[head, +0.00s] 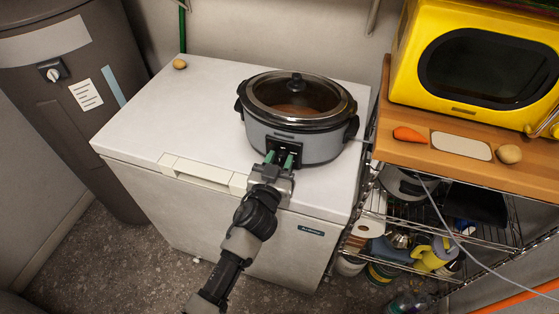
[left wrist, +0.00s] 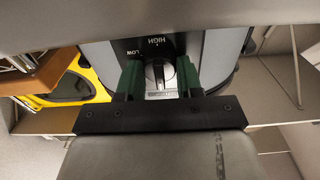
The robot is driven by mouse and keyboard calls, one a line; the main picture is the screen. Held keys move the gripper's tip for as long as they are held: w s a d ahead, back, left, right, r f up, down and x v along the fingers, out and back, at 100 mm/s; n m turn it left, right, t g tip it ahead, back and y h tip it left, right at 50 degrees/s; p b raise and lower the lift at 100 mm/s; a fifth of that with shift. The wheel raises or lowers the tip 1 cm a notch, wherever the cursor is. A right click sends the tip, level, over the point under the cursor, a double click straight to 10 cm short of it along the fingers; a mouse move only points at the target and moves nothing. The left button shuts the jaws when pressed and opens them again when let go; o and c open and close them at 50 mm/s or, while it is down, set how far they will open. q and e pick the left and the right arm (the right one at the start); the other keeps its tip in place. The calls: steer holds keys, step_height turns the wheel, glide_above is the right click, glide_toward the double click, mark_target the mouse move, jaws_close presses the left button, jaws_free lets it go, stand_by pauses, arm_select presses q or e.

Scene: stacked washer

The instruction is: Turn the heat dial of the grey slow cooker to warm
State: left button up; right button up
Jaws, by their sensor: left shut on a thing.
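The grey slow cooker (head: 318,145) stands on the white chest freezer, with its glass lid (head: 296,92) on. Its black control panel (head: 284,146) faces the front. My left gripper (head: 280,160) is at this panel in the head view. In the left wrist view, the green fingers of my left gripper (left wrist: 159,80) are shut on the heat dial (left wrist: 157,74), one on each side. The words HIGH and LOW show on the panel above the dial; other marks are hidden by the fingers. My right gripper is not in view.
The white chest freezer (head: 160,125) has free room on top, left of the cooker. A potato (head: 179,64) lies at its back. A yellow microwave (head: 475,60) stands on a wooden shelf (head: 400,152) at the right, above wire shelves with several items. A brown tank (head: 60,100) stands at the left.

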arm_select(q)
steer(key=shift+m, duration=0.3)
steer(key=m, duration=1)
steer(key=shift+d+f+m+b, duration=0.1)
steer(key=shift+f+m+b, duration=0.05)
steer(key=shift+m+b, duration=0.25)
steer(key=shift+s, duration=0.1)
steer(key=o, duration=0.9)
